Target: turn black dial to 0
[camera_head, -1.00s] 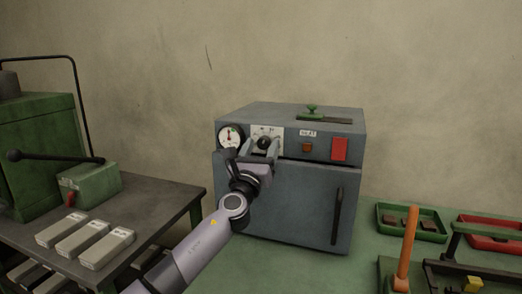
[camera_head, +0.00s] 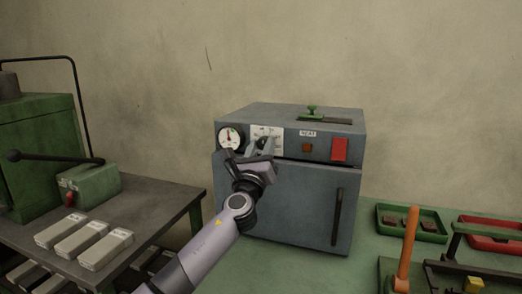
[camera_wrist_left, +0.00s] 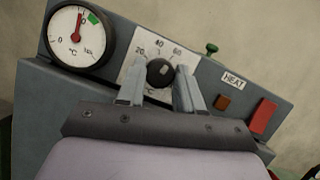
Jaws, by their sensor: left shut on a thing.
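The black dial (camera_wrist_left: 159,72) sits on a white scale plate (camera_wrist_left: 132,74) on the front of a grey oven (camera_head: 279,193). In the wrist view the numbers 20, 40 and 60 show around it; no 0 shows on this plate. A light mark shows on the dial's face, but its exact reading is unclear. My left gripper (camera_head: 263,146) is shut on the dial, with one finger on each side of it. In the head view the gripper mostly hides the dial. My right gripper is not in view.
A round gauge (camera_wrist_left: 80,37) with a red needle is left of the dial. A HEAT label (camera_wrist_left: 233,80), an orange lamp (camera_wrist_left: 222,102) and a red switch (camera_wrist_left: 263,117) are to the right. The oven's door handle (camera_head: 337,216) stands out below.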

